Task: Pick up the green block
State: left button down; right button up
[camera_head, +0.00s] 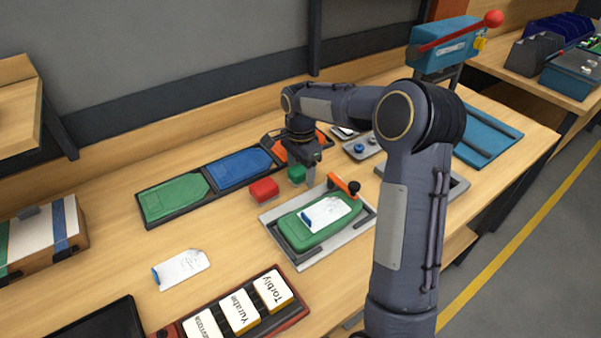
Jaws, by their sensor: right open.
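The small green block (296,174) stands on the wooden table near the middle of the view, just right of and behind a red block (264,190). My right gripper (305,172) points down at the green block and is open. One finger shows to the right of the block, close to it. The other finger is hard to make out, and whether either finger touches the block cannot be told. My left gripper is not in view.
A grey fixture (277,231) holding a green plate and paper lies just in front. A black tray (149,216) with green, blue and orange panels lies behind. A red tray (292,316) with labelled blocks is at the front. Bare table (110,262) lies to the left.

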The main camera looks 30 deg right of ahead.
aim_at(301, 168)
jog(key=c, duration=1.1)
jog(key=shift+r, duration=0.1)
jog(key=shift+r, duration=0.2)
notch_tip(301, 168, up, 3)
jog(key=shift+s+r, duration=0.1)
jog(key=shift+s, duration=0.05)
pick_arm(q)
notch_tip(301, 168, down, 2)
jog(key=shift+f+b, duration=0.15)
jog(key=shift+b, duration=1)
pick_arm(e)
jog(key=s+a+r, duration=0.1)
jog(key=s+r, duration=0.2)
jog(key=s, duration=0.1)
jog(key=s+r, duration=0.3)
jog(key=s, duration=0.2)
jog(key=s+a+r, duration=0.1)
jog(key=s+r, duration=0.2)
jog(key=s, duration=0.1)
jog(key=shift+s+a+r, duration=0.15)
jog(key=shift+s+a, duration=0.1)
jog(key=shift+a, duration=0.1)
